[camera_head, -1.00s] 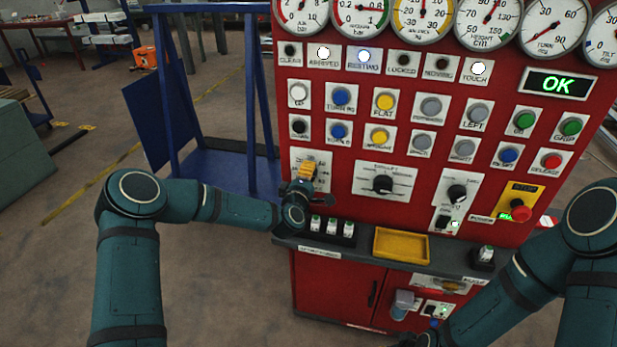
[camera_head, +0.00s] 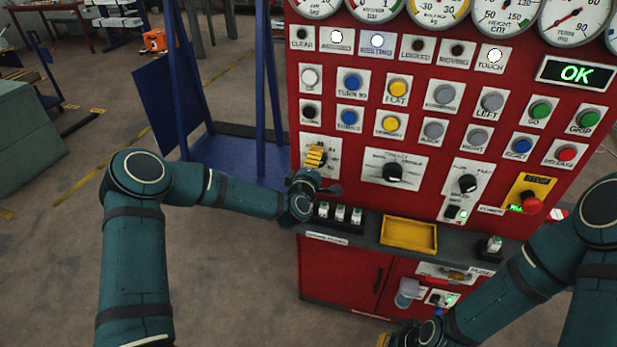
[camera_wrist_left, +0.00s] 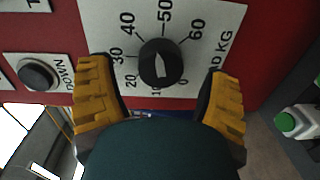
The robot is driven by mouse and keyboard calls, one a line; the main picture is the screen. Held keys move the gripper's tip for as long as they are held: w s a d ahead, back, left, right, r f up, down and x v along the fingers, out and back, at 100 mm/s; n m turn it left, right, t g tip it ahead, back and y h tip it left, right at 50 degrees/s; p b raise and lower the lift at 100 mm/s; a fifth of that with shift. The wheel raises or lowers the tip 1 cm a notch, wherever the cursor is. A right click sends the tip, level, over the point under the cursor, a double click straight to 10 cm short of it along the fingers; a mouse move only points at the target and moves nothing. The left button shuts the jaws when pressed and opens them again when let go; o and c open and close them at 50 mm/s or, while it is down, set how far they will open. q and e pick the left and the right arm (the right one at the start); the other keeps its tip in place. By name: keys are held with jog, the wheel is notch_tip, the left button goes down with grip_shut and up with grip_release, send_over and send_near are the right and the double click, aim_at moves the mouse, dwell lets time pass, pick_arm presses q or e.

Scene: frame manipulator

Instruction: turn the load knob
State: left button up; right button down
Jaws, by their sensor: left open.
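The load knob (camera_wrist_left: 160,62) is round and black with a pale pointer mark, on a white plate (camera_wrist_left: 215,30) with a scale in KG. In the left wrist view my left gripper (camera_wrist_left: 160,95) is open, one yellow finger on each side just below the knob. No contact with the knob shows. In the head view the left gripper (camera_head: 316,157) is in front of the load plate (camera_head: 330,146) at the panel's left and mostly hides the knob. My right gripper (camera_head: 395,340) is partly cut off at the bottom edge; its fingers are unclear.
A ledge below carries small green-topped blocks (camera_head: 340,213) and a yellow tray (camera_head: 409,234). A red stop button (camera_head: 530,202) is at the right.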

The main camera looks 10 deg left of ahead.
pick_arm(q)
jog(key=s, duration=1)
jog(key=shift+s+a+r, duration=0.15)
jog(key=shift+a+r, duration=0.15)
jog(key=s+d+f+m+g+h, duration=0.2)
jog(key=s+d+f+m+g, duration=0.25)
jog(key=f, duration=0.25)
jog(key=s+d+f+m+g+h, duration=0.2)
jog(key=s+d+f+m+g, duration=0.15)
jog(key=s+f, duration=0.3)
jog(key=s+f+m+g, duration=0.3)
jog(key=s+g, duration=0.1)
jog(key=s, duration=0.4)
jog(key=s+a+f+m+g+y, duration=0.1)
jog(key=s+f+m+g, duration=0.2)
jog(key=s, duration=0.5)
jog(key=shift+f+m+g, duration=0.4)
jog(key=shift+f+m, duration=0.1)
